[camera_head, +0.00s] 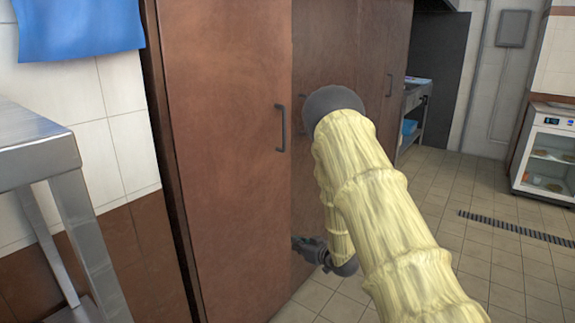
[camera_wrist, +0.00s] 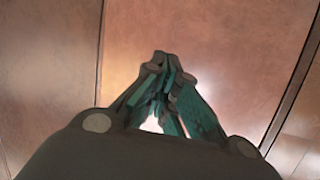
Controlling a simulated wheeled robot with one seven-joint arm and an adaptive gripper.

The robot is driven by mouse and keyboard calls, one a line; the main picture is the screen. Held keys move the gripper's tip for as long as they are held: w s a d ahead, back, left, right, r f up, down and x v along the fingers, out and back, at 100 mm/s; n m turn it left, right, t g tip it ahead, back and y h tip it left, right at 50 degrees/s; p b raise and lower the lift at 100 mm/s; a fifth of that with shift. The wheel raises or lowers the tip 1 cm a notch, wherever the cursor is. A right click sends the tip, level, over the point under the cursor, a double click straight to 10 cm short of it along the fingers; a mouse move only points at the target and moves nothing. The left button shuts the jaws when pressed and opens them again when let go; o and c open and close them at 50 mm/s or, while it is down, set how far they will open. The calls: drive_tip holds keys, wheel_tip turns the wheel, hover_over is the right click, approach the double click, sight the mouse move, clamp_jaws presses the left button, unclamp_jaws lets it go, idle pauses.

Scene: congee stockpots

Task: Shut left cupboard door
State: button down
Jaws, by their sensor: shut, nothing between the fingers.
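The left cupboard door (camera_head: 225,170) is a tall reddish-brown panel with a dark vertical handle (camera_head: 281,128) near its right edge. It looks shut or almost shut; I cannot tell whether a small gap remains. The right door (camera_head: 335,60) beside it is darker, its handle partly hidden by my arm. My gripper (camera_head: 298,243) is low in front of the doors, near the seam between them. In the wrist view my gripper (camera_wrist: 165,62) is shut and empty, its fingertips pointing at a brown panel (camera_wrist: 215,45). Whether they touch it is unclear.
A steel table (camera_head: 40,150) stands at the left front, by a tiled wall with a blue cloth (camera_head: 75,25). Tiled floor (camera_head: 430,190) is open to the right, with a drain grate (camera_head: 515,227). A glass-fronted fridge (camera_head: 548,155) stands at the far right.

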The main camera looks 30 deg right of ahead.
drive_tip(key=w+d+r+n+t+y+p, duration=0.15)
drive_tip(key=d+r, duration=0.35)
drive_tip(key=r, duration=0.5)
drive_tip(key=w+d+r+n+t+y+p, duration=0.1)
drive_tip(key=w+d+r+t+y, duration=0.3)
drive_tip(key=r, duration=0.6)
drive_tip(key=g+h, duration=0.3)
approach(282, 169)
drive_tip(key=shift+t+y, duration=0.25)
drive_tip(key=x, duration=0.7)
drive_tip(key=shift+w+f, duration=0.1)
drive_tip(key=shift+f, duration=0.2)
drive_tip(key=shift+d, duration=0.1)
